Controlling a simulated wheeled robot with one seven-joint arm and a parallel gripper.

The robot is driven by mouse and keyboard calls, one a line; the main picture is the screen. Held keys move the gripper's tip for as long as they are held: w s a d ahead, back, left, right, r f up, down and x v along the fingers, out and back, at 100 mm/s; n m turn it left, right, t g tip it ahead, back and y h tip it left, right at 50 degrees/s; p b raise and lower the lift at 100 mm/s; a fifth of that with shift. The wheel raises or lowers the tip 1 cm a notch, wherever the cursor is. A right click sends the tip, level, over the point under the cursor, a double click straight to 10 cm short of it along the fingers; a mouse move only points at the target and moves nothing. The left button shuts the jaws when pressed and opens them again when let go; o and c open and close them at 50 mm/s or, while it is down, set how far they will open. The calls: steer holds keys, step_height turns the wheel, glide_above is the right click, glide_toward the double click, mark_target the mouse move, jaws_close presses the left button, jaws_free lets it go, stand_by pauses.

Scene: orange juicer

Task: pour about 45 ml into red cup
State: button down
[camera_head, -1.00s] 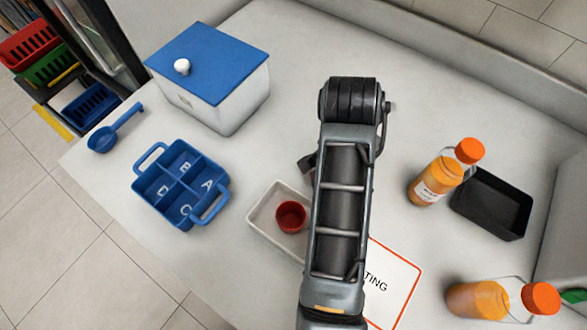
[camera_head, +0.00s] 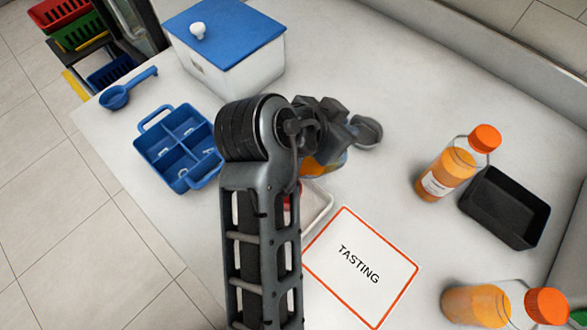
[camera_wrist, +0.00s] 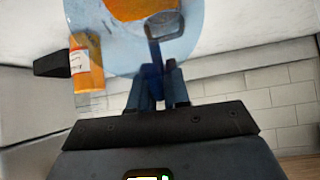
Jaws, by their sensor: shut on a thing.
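My gripper (camera_wrist: 158,84) is shut on the dark handle of a clear bluish vessel (camera_wrist: 112,50) in the wrist view. Orange juice (camera_wrist: 145,9) lies inside the vessel. In the head view my arm hides most of the vessel, and a patch of orange juice (camera_head: 318,168) shows beside my wrist. The red cup (camera_head: 297,193) is almost wholly hidden behind my arm; only a red sliver shows, in the white tray (camera_head: 322,205). The juice patch appears just above and right of the cup in the picture. I cannot tell whether juice is flowing.
A "TASTING" card (camera_head: 362,262) lies right of the tray. Two juice bottles (camera_head: 447,173) (camera_head: 475,305) and a black tray (camera_head: 505,208) are at the right. A blue divided caddy (camera_head: 178,150), blue scoop (camera_head: 117,97) and blue-lidded box (camera_head: 232,65) are at the left and back.

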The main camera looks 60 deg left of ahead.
steer(key=shift+s+r+t+b, duration=0.25)
steer(key=shift+r+t+b, duration=0.1)
steer(key=shift+t+b, duration=0.05)
steer(key=shift+r, duration=0.1)
steer(key=shift+s+r+t, duration=0.1)
steer(key=shift+s+t, duration=0.05)
steer(key=shift+t, duration=0.15)
steer(key=shift+b, duration=0.4)
